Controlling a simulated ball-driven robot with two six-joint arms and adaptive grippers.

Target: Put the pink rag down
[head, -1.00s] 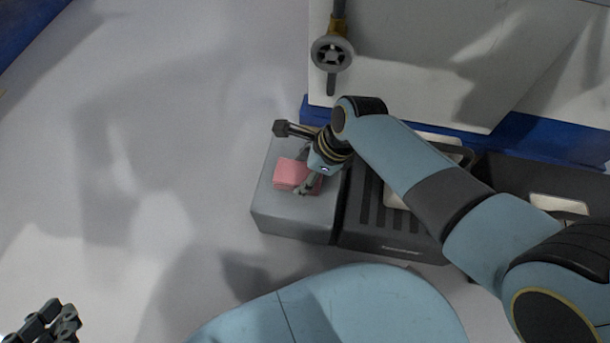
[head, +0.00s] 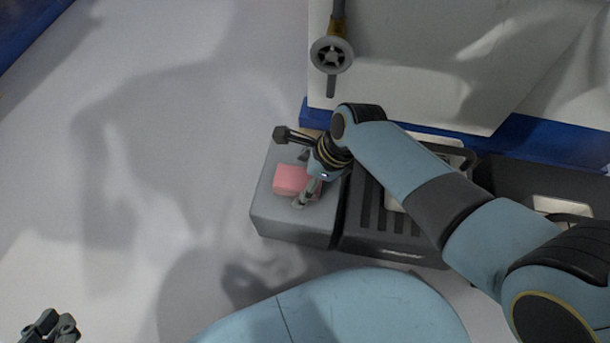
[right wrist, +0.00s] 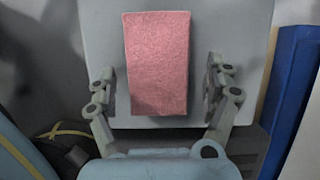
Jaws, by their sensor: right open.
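The pink rag (head: 291,180) is a flat folded block lying on the grey box top (head: 272,213) in the head view. In the right wrist view the rag (right wrist: 158,62) lies between the two fingers with a gap on each side. My right gripper (head: 303,180) is open around the rag; its fingertips also show in the right wrist view (right wrist: 163,80). My left gripper (head: 50,328) is at the bottom left corner of the head view, far from the rag; only part of it shows, and its jaws are unclear.
A dark slatted unit (head: 385,225) stands right beside the grey box. A white panel with a blue base (head: 540,142) is behind them. A round grey fitting (head: 332,55) hangs above. Floor to the left is clear.

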